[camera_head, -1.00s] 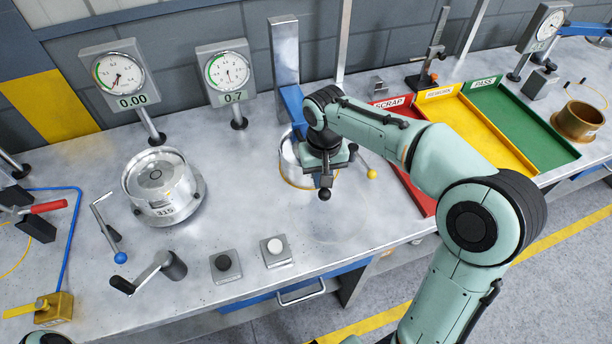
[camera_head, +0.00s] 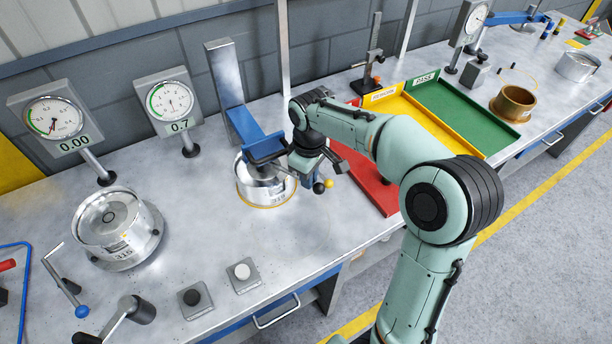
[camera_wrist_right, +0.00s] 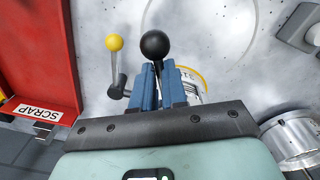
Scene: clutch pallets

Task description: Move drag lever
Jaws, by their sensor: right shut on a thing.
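A metal drum (camera_head: 264,184) with a brass-coloured lower rim stands under a blue bracket (camera_head: 244,128) on the bench. At its right side are a lever with a black ball knob (camera_head: 319,187) and one with a yellow ball knob (camera_head: 329,183). My right gripper (camera_head: 317,171) is at the drum's right side. In the right wrist view its blue fingers (camera_wrist_right: 159,70) are shut on the black-knobbed lever (camera_wrist_right: 156,45), just below the ball. The yellow knob (camera_wrist_right: 115,43) stands apart on its own arm. The frames do not show which lever is the drag lever. My left gripper is not in view.
A second drum (camera_head: 118,222) stands to the left, below two dial gauges (camera_head: 55,120) (camera_head: 170,102). Red (camera_head: 372,185), yellow (camera_head: 440,132) and green (camera_head: 475,115) trays lie to the right. Two push-button boxes (camera_head: 194,299) (camera_head: 242,276) sit near the front edge.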

